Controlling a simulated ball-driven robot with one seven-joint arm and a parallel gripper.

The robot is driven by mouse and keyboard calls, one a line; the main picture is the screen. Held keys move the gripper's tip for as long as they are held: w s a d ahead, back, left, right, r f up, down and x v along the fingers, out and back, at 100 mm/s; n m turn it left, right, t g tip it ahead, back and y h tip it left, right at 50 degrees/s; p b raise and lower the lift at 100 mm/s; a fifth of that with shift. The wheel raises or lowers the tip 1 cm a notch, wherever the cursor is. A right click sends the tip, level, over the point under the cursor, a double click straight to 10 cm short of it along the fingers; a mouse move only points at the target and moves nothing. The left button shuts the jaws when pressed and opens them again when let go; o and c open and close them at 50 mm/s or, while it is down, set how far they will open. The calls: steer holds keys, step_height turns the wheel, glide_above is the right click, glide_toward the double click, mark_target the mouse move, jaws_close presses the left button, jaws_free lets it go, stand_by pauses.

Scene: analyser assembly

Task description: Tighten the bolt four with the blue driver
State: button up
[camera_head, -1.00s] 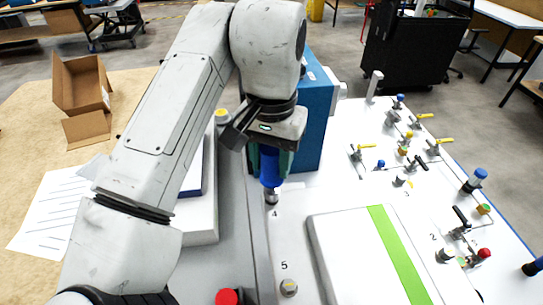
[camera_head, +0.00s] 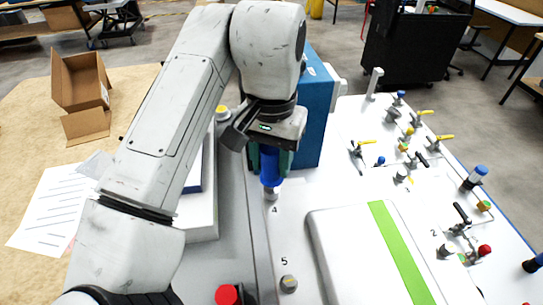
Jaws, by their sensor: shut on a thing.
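My gripper (camera_head: 268,155) is shut on the blue driver (camera_head: 271,168) and holds it upright, tip down. The driver's tip is at the spot marked 4 on the white panel. Bolt four is mostly hidden beneath the tip, so I cannot tell how far it is seated. Another bolt (camera_head: 288,283) stands by the mark 5, nearer the front edge.
A blue box (camera_head: 317,120) stands close behind my gripper. A white cover with a green stripe (camera_head: 397,250) lies to the right. Several valves with yellow handles (camera_head: 421,113) are farther right. A red knob (camera_head: 228,295) is at the front. An open cardboard box (camera_head: 82,85) lies left.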

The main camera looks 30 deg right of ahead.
jaws_close()
steer(key=m, duration=1.4)
steer(key=shift+b, duration=0.3)
steer(key=m, duration=0.3)
steer(key=shift+f+m, duration=0.1)
steer(key=shift+m, duration=0.2)
steer(key=o, duration=0.9)
jaws_free()
steer(key=shift+m, duration=0.3)
